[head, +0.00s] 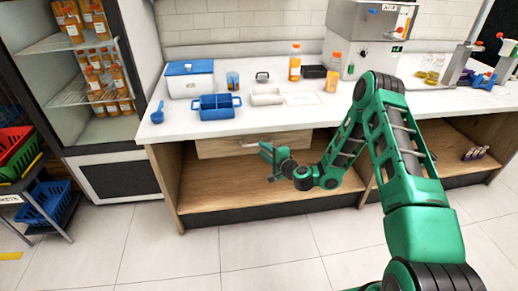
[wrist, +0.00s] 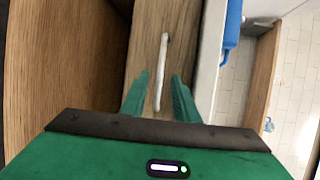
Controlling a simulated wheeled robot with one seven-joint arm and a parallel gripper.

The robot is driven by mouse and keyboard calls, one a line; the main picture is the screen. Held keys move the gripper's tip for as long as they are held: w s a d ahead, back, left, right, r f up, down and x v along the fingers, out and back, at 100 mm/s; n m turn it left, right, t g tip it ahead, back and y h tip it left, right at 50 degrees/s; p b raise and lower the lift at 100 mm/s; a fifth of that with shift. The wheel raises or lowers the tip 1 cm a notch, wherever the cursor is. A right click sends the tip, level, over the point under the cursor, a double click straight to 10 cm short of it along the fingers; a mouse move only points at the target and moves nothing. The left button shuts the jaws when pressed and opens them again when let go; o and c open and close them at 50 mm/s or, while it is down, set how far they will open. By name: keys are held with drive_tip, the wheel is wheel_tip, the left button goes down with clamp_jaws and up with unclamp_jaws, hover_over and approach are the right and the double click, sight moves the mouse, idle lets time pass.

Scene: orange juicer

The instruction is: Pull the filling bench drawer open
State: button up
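The bench drawer (head: 222,148) has a light wooden front just under the white worktop and looks shut in the head view. Its pale bar handle (wrist: 163,62) runs along the drawer front (wrist: 146,50) in the wrist view. My gripper (head: 264,149) is in front of the right part of the drawer and hides some of it. In the wrist view my gripper (wrist: 160,76) is open, with one green finger on each side of the handle's near end. I see gaps between the fingers and the bar; whether the fingertips reach past it is unclear.
The white worktop (head: 200,126) overhangs the drawer. A blue two-part container (head: 215,112) and a blue scoop (head: 158,114) stand near its front edge. Below is an open wooden shelf (head: 235,195). A bottle fridge (head: 95,90) stands left. The tiled floor in front is clear.

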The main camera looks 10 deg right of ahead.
drive_tip(key=x, duration=0.4)
clamp_jaws()
